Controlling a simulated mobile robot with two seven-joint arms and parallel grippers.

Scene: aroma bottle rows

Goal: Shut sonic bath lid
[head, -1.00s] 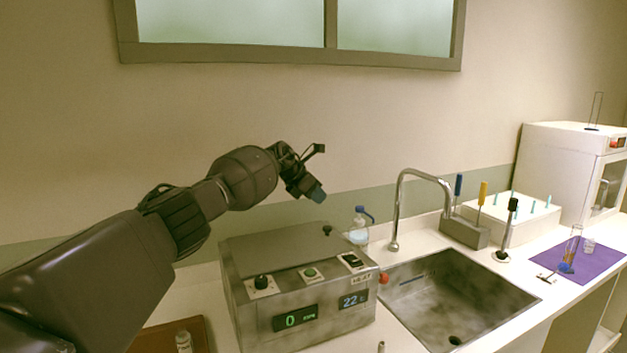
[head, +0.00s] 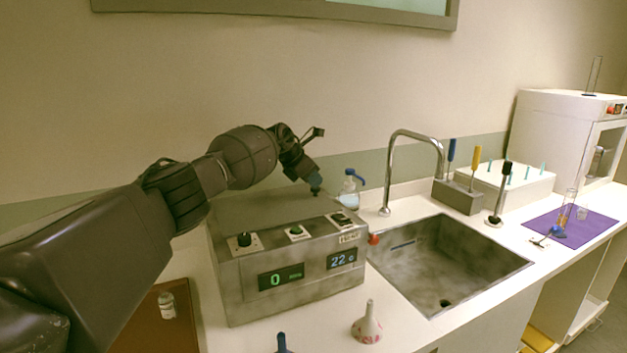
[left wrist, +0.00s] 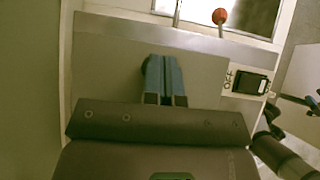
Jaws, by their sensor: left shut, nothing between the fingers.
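The sonic bath (head: 290,285) is a grey metal box with green and blue displays and switches, left of the sink. Its lid (head: 262,205) lies flat over the top and looks closed; the arm hides part of its back edge. A small dark knob (head: 316,192) stands near the right end of the lid. My left gripper (head: 314,178) is shut and empty, with its tips at or just above the knob; I cannot tell whether they touch. In the left wrist view the shut blue-grey fingers (left wrist: 162,75) point at the grey top.
A wash bottle (head: 351,188) stands behind the bath, beside the tap (head: 388,170). The sink (head: 445,262) lies to the right. A brown tray (head: 150,322) with a small vial is at the left.

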